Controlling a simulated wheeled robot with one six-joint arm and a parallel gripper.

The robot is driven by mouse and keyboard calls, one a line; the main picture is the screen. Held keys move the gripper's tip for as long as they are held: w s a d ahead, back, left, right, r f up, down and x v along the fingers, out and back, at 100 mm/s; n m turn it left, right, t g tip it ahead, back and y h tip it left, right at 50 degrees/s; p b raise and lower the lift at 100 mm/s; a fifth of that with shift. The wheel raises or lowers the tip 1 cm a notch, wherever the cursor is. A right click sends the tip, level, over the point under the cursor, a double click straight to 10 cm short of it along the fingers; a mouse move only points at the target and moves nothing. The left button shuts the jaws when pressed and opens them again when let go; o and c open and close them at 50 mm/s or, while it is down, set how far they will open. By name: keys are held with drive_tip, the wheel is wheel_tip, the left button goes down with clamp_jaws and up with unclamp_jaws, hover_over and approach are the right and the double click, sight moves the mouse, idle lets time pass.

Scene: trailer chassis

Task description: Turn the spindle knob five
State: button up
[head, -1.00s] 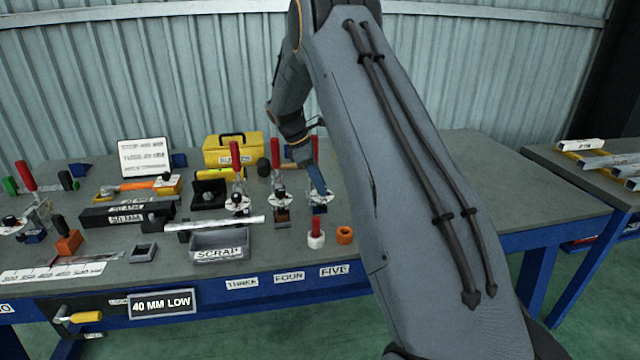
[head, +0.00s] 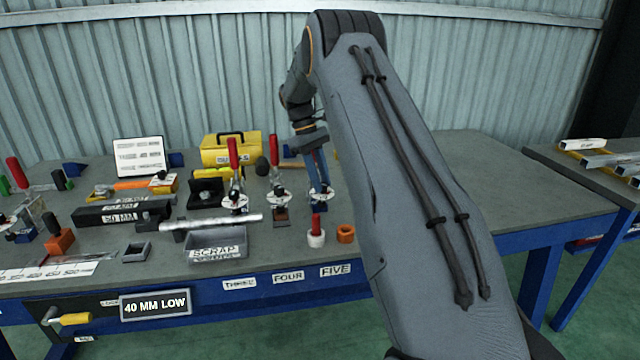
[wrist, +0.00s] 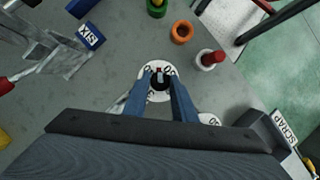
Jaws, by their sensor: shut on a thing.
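Spindle knob five is a small black knob (wrist: 160,83) on a round white dial (wrist: 153,69) with dark markings, seen in the middle of the wrist view. In the head view the white dial (head: 321,204) stands in the row behind the FIVE label (head: 335,270). My gripper (wrist: 161,80) comes down over the dial with its two blue fingers on either side of the knob, shut on it. In the head view my gripper (head: 319,187) is nearly upright at the dial. The fingers hide part of the knob and dial.
Two red-handled clamps (head: 234,160) (head: 274,155) stand left of my gripper. A white ring with a red plug (head: 316,238) and an orange ring (head: 346,233) lie in front. The grey SCRAP bin (head: 218,254) is front left. The bench's right side (head: 455,185) is clear.

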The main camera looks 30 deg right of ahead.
drive_tip(key=m+y, duration=0.1)
drive_tip(key=m, duration=0.1)
drive_tip(key=m+b, duration=0.1)
drive_tip(key=m, duration=0.1)
drive_tip(key=shift+d+m+y, duration=0.15)
drive_tip(key=shift+m+y, duration=0.15)
drive_tip(key=shift+y, duration=0.1)
drive_tip(key=shift+d+m+y+b, duration=0.15)
drive_tip(key=shift+m+y, duration=0.35)
drive_tip(key=shift+m, duration=0.75)
drive_tip(key=shift+m+y+b, duration=0.2)
drive_tip(key=shift+m+y, duration=0.3)
drive_tip(key=shift+m, duration=0.75)
drive_tip(key=o, duration=1)
drive_tip(key=shift+o, duration=0.2)
drive_tip(key=b+v, duration=0.1)
drive_tip(key=v, duration=0.6)
drive_tip(key=shift+r+b, duration=0.4)
drive_tip(key=shift+r, duration=0.05)
drive_tip(key=shift+d, duration=0.1)
